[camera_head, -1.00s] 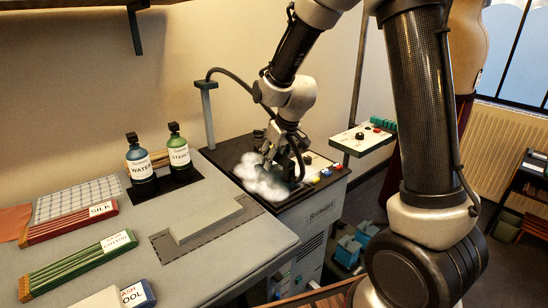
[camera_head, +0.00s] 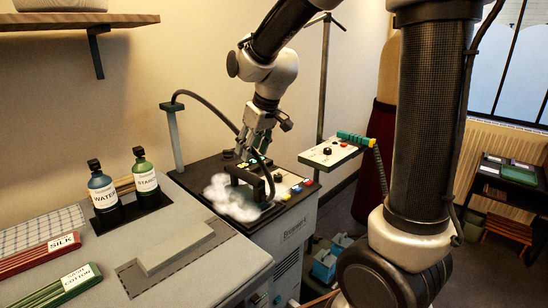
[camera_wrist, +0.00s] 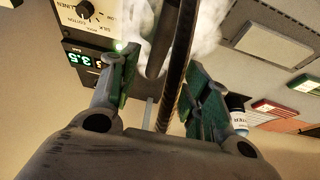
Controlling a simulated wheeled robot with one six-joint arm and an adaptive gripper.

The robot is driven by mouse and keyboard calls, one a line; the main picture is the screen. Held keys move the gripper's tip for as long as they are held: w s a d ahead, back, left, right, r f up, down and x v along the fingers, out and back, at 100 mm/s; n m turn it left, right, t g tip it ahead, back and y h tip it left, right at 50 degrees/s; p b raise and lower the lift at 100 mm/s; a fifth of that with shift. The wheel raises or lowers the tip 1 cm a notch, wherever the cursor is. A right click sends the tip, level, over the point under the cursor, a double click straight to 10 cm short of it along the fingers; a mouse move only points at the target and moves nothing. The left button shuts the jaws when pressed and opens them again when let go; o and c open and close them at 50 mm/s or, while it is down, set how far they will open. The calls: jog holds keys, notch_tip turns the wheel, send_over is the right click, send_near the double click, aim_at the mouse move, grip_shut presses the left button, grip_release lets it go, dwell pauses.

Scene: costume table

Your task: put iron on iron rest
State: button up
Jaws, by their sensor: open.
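The dark iron (camera_head: 245,176) with its arched handle sits on the dark top of the steam station (camera_head: 290,232), with white steam around it. My gripper (camera_head: 258,150) is open, pointing down just above and behind the handle. In the wrist view the open fingers (camera_wrist: 160,90) stand either side of a dark strip and a hose; whether they touch the handle I cannot tell. A grey slab (camera_head: 175,247) lies on a dark mat left of the station. Which surface is the iron rest is not clear; the iron's underside is hidden.
A black hose rises from a post (camera_head: 174,135) and loops to the iron. Water (camera_head: 102,187) and starch (camera_head: 145,172) bottles stand behind the slab. A control panel (camera_head: 330,152) is right of the station.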

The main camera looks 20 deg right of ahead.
jog(key=s+d+r+m, duration=0.1)
jog(key=s+d, duration=0.3)
jog(key=s, duration=0.4)
jog(key=s+d+r+m+h, duration=0.1)
jog(key=s+d, duration=0.3)
jog(key=s, duration=0.5)
jog(key=s+d+r+m, duration=0.2)
jog(key=s+d, duration=0.2)
jog(key=s, duration=0.4)
jog(key=shift+s+r+m+h, duration=0.25)
jog(key=shift+s+m+h, duration=0.05)
jog(key=shift+h, duration=0.1)
jog(key=shift+d, duration=0.15)
